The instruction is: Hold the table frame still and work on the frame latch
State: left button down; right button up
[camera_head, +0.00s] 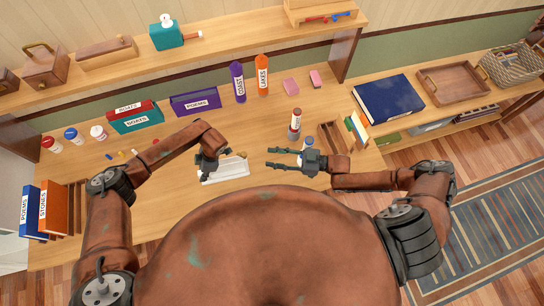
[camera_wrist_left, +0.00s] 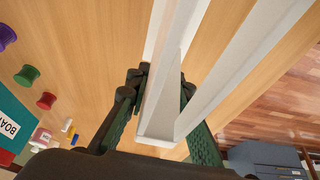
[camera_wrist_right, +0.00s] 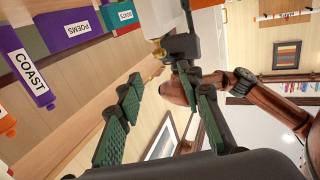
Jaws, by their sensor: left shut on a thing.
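The white table frame (camera_head: 232,172) lies on the wooden desk, in front of my body. My left gripper (camera_head: 206,172) is shut on its left part. In the left wrist view, the white rails of the frame (camera_wrist_left: 232,78) run between and past the fingers of the left gripper (camera_wrist_left: 160,92). A small brass-coloured piece (camera_head: 243,154) shows at the frame's far right end; it may be the frame latch. It also shows in the right wrist view (camera_wrist_right: 160,52). My right gripper (camera_head: 270,157) is open and empty, to the right of the frame and apart from it.
Purple (camera_head: 238,82) and orange (camera_head: 262,76) labelled cylinders stand at the back. Book boxes (camera_head: 135,116) stand at the back left. The desk between them is mostly clear.

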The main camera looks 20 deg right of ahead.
jog(key=s+a+f+g+h, duration=0.1)
jog(key=s+f, duration=0.1)
jog(key=s+a+f+g+h, duration=0.1)
jog(key=s+a+f+h, duration=0.1)
jog(key=f, duration=0.1)
jog(key=s+a+f+g+h, duration=0.1)
jog(key=s+a+f+h, duration=0.1)
jog(key=shift+s+a+f+g, duration=0.15)
jog(key=shift+f+g, duration=0.05)
jog(key=shift+g, duration=0.2)
jog(key=s+n+g+h, duration=0.1)
jog(key=s+g+h, duration=0.1)
jog(key=n+g+h, duration=0.1)
jog(key=n+h, duration=0.2)
jog(key=h, duration=0.2)
send_near(244, 154)
jog(key=x, duration=0.8)
jog(key=shift+w, duration=0.1)
jog(key=shift+c, duration=0.3)
